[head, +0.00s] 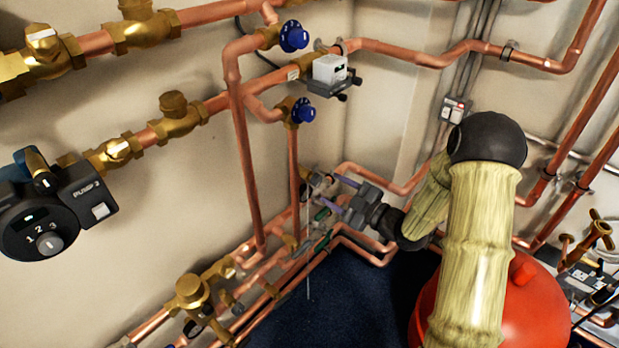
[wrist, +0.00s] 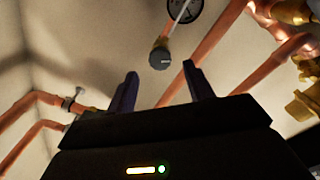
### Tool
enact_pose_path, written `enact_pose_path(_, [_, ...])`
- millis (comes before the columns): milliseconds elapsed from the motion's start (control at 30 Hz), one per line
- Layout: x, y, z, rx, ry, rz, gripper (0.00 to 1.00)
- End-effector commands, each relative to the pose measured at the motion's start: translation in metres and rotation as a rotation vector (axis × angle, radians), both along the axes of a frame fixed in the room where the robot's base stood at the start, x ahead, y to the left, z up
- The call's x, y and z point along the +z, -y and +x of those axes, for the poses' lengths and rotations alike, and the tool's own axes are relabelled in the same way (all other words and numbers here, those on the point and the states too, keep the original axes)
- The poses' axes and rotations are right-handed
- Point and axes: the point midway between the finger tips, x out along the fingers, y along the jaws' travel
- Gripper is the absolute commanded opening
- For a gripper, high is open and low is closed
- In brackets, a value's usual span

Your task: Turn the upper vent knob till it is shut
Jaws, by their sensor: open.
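In the wrist view, a small round grey-faced knob (wrist: 160,58) with a brass-coloured collar sits beyond the two fingertips, roughly between them in the picture and apart from them. My gripper (wrist: 164,82) is open, with nothing between its fingers. In the head view, my gripper (head: 329,190) reaches left toward the pipe cluster in the corner; the knob there is too small and crowded to make out. Two blue knobs, an upper one (head: 293,36) and a lower one (head: 303,110), stand higher on the copper pipes. No label shows which knob is the upper vent.
A round gauge (wrist: 186,7) is near the knob. Copper pipes (wrist: 215,45) run close to my right finger in the wrist view. A pump (head: 45,210) is at the left, a red vessel (head: 520,310) below my arm. The dark blue floor (head: 335,300) is clear.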

Motion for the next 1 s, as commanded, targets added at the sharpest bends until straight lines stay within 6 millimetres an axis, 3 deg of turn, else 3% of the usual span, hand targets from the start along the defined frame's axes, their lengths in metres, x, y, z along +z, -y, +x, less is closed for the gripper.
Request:
enact_pose_path(300, [-0.001, -0.046, 0.035, 0.003, 0.002, 0.001, 0.52])
enact_pose_path(500, [-0.001, -0.066, 0.051, 0.001, 0.000, 0.001, 0.52])
enact_pose_path(867, [0.000, -0.071, 0.055, 0.000, -0.001, 0.001, 0.52])
enact_pose_path(1000, [0.000, -0.071, 0.055, -0.001, -0.001, 0.000, 0.27])
